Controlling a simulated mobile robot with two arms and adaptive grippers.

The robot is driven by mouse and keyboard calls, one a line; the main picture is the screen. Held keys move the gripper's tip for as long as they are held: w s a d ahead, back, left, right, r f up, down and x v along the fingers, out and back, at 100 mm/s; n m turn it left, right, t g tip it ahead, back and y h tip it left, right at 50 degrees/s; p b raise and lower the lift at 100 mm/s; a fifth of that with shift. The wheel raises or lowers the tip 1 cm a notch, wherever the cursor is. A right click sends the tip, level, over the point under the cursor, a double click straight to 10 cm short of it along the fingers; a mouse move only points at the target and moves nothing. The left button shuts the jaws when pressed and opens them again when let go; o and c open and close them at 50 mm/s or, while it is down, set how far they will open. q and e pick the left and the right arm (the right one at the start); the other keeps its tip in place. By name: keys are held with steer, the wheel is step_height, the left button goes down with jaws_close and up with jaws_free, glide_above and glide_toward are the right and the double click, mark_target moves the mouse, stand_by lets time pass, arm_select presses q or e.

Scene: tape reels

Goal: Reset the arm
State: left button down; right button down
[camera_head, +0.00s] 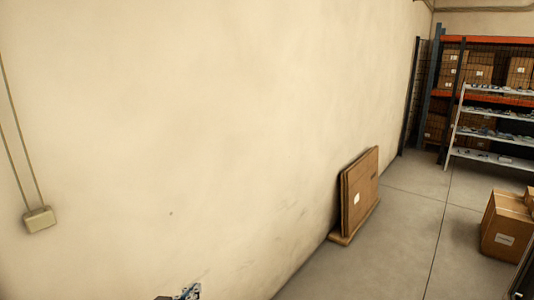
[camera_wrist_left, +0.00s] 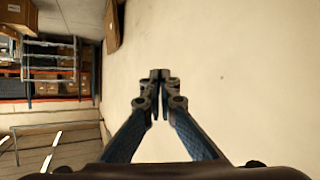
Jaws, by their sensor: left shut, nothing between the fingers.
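My left gripper (camera_head: 188,292) just shows at the bottom edge of the head view, in front of the bare wall; most of it is cut off. In the left wrist view my left gripper (camera_wrist_left: 160,74) is shut, its two fingertips together with nothing between them. It points along the pale wall and touches nothing that I can see. My right gripper is not in view. No tape reels can be made out.
A pale wall (camera_head: 220,130) fills most of the head view, with a small junction box (camera_head: 39,219) at left. Flat cardboard (camera_head: 359,190) leans on the wall. A box (camera_head: 506,228) stands on the floor at right. Shelves (camera_head: 495,128) stand behind. Floor between is clear.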

arm_select(q)
steer(key=s+a+f+g+y, duration=0.1)
steer(key=s+f+g, duration=0.2)
steer(key=s+f, duration=0.5)
steer(key=s+a+f+m+g, duration=0.1)
steer(key=s+f+g, duration=0.3)
steer(key=s, duration=0.9)
steer(key=s+a+f+g+y, duration=0.1)
steer(key=s+f+g, duration=0.2)
steer(key=s+f, duration=0.55)
steer(key=s+f+g+b, duration=0.1)
steer(key=s+f, duration=0.1)
steer(key=f, duration=1.1)
steer(key=s+f+b, duration=0.1)
steer(key=s+f, duration=0.2)
steer(key=f, duration=1.1)
steer(key=s+a+f+g+b, duration=0.1)
steer(key=s+a+f, duration=0.1)
steer(key=s+f, duration=1.3)
steer(key=shift+s+a+f+m, duration=0.3)
steer(key=shift+s+f, duration=0.1)
steer(key=shift+s, duration=0.1)
